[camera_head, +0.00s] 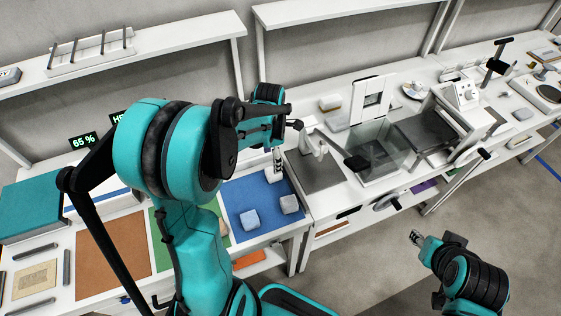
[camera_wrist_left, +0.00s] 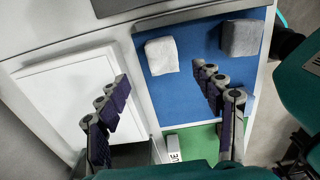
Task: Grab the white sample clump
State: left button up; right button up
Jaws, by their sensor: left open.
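The white sample clump (camera_wrist_left: 161,56) is a small pale block on the blue mat (camera_wrist_left: 185,95) in the left wrist view. It lies just beyond the space between the fingertips of my left gripper (camera_wrist_left: 160,77), which is open and empty. A darker grey clump (camera_wrist_left: 241,38) lies to its right. In the head view my left gripper (camera_head: 278,162) hangs over the back right part of the blue mat. My right gripper (camera_head: 417,238) is away over the floor.
A dark grey plate (camera_head: 316,172) and a clear box (camera_head: 375,155) stand right of the mat. A brown mat (camera_head: 108,255) and a green mat (camera_head: 160,240) lie to the left. A white panel (camera_wrist_left: 70,105) lies left of the blue mat in the wrist view.

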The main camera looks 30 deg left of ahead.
pick_arm(q)
notch_tip(320, 180, down, 8)
jog(key=shift+d+r+b, duration=0.15)
jog(key=shift+r+b, duration=0.05)
jog(key=shift+b, duration=0.9)
jog(key=shift+s, duration=0.1)
jog(key=c, duration=1)
